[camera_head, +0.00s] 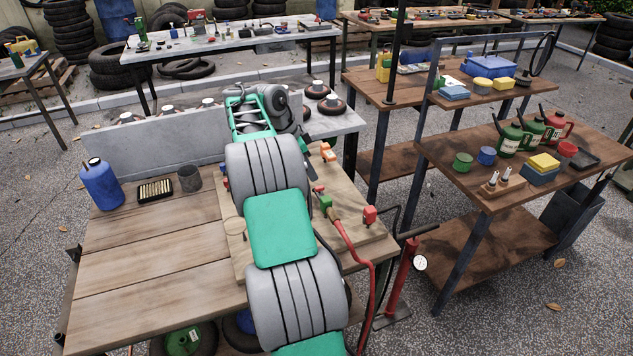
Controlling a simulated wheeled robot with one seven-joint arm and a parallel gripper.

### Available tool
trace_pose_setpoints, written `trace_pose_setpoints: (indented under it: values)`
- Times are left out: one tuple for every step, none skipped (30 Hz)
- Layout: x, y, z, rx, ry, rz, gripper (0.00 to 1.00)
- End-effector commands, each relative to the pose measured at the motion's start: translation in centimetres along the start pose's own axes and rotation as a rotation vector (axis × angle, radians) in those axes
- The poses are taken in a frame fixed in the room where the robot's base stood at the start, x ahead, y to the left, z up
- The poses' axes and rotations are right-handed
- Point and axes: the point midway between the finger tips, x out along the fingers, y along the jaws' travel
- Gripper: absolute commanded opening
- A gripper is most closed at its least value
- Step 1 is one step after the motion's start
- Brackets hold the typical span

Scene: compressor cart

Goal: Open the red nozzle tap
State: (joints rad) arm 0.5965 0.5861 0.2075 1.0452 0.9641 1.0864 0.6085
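A wooden board (356,232) lies on the plank bench, with small coloured fittings on it. A small red piece (320,189) sits just above a green fitting (325,203), where a red hose (362,262) joins. A separate red block (370,215) stands near the board's right edge. I cannot tell which red piece is the nozzle tap, or whether it is open. My grey and teal arm (281,228) crosses the middle of the view and covers part of the board. My gripper's fingers cannot be made out; they seem hidden by the arm.
An orange fitting (328,152) is on the board's far side. A blue bottle (101,184), a black tray (155,190) and a dark cup (189,178) stand on the bench's left. A red pump (399,283) stands right of the bench. The bench's front left planks are clear.

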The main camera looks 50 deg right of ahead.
Motion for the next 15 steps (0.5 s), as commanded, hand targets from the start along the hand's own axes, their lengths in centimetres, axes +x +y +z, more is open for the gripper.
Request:
trace_pose_setpoints:
  values:
    - [1.2,0.2,0.1,-0.002,-0.001,0.004,0.36]
    - [1.8,0.2,0.1,-0.002,-0.001,0.004,0.36]
    - [2.6,0.2,0.1,-0.004,0.000,0.003,0.36]
    - [3.2,0.2,0.1,-0.004,0.000,0.004,0.36]
    - [3.8,0.2,0.1,-0.005,-0.001,0.004,0.36]
    - [4.5,0.1,0.1,-0.004,-0.001,0.003,0.36]
    - [5.0,0.1,0.1,-0.004,0.000,0.003,0.36]
    - [5.4,0.1,0.1,-0.006,0.000,0.002,0.36]
    - [5.9,0.1,0.1,-0.005,0.000,0.002,0.36]
    - [6.2,0.1,0.1,-0.005,0.000,0.001,0.36]
    - [6.4,0.1,0.1,-0.006,0.000,0.000,0.36]
    - [6.6,0.1,0.1,-0.007,0.000,0.000,0.36]
    - [6.8,0.1,0.1,-0.007,0.000,-0.001,0.36]
    - [6.8,0.1,0.1,-0.007,0.000,-0.001,0.36]
    - [6.8,0.0,0.1,-0.007,0.000,-0.001,0.36]
